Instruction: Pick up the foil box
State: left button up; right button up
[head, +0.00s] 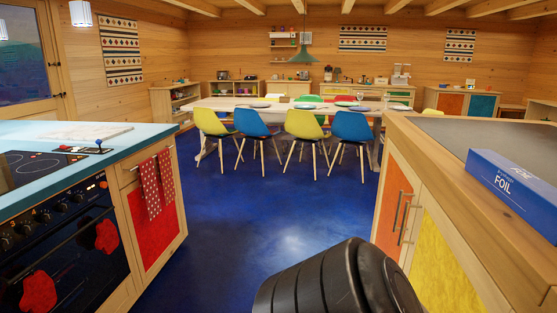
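The foil box (510,184) is a long blue carton with "FOIL" printed on its side. It lies on the grey top of the wooden counter (460,134) at the right, and its right end runs out of the picture. A black, ribbed, rounded part of my own body shows at the bottom middle, below and left of the box and apart from it. Neither gripper shows in the head view.
The right counter has orange and yellow doors with a handle (404,216). A stove (60,235) and a light blue counter (88,141) stand at the left. Blue floor (265,220) lies open between them. A dining table (210,104) with chairs (258,128) stands beyond.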

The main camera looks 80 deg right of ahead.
aim_at(534, 200)
jog(key=z, duration=3.85)
